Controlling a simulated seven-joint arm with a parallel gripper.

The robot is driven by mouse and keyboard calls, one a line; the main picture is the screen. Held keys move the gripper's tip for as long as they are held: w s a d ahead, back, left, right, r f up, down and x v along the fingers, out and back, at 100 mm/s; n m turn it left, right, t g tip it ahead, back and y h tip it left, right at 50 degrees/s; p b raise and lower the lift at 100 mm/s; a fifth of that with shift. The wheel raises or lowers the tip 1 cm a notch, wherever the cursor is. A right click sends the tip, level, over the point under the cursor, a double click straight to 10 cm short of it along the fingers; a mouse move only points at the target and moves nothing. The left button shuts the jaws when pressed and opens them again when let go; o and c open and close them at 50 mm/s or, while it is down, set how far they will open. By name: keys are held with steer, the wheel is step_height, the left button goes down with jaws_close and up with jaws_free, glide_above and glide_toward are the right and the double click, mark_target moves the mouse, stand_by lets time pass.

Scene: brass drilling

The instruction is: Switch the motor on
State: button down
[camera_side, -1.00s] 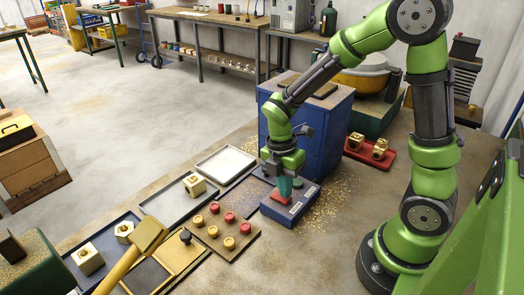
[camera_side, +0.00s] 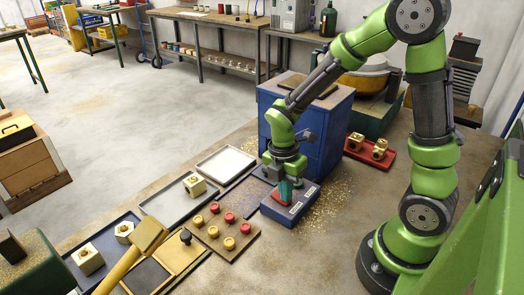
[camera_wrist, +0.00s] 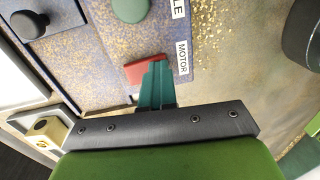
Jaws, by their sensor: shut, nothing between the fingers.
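A blue switch box (camera_side: 292,207) stands on the bench below my gripper, with a red switch (camera_side: 278,199) on its top. In the wrist view the red switch (camera_wrist: 143,70) lies beside a white label reading MOTOR (camera_wrist: 182,57). My gripper (camera_side: 286,190) points down with its teal fingers closed together and nothing between them. In the wrist view the fingertips (camera_wrist: 157,80) overlap the label side of the red switch and seem to touch it. The fingers hide part of the switch, and I cannot tell its on or off position for certain.
A blue cabinet (camera_side: 335,130) stands close behind my gripper. A board with red and yellow knobs (camera_side: 215,248) lies to the left, near several trays. A red tray (camera_side: 387,162) with brass parts is at the right. A green round button (camera_wrist: 130,9) is near the switch.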

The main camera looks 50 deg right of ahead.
steer(key=shift+s+f, duration=0.4)
steer(key=shift+f, duration=0.1)
steer(key=shift+w+r, duration=0.15)
steer(key=shift+w, duration=0.5)
steer(key=shift+r, duration=0.15)
step_height(320, 180, up, 14)
steer(key=s, duration=0.2)
step_height(320, 180, up, 6)
steer(key=m+t+y, duration=0.2)
steer(key=m+t, duration=0.6)
steer(key=m, duration=1.4)
glide_above(290, 208)
steer(key=s+a, duration=0.2)
steer(key=s, duration=0.1)
steer(key=shift+s+d, duration=0.1)
steer(key=shift+s, duration=0.1)
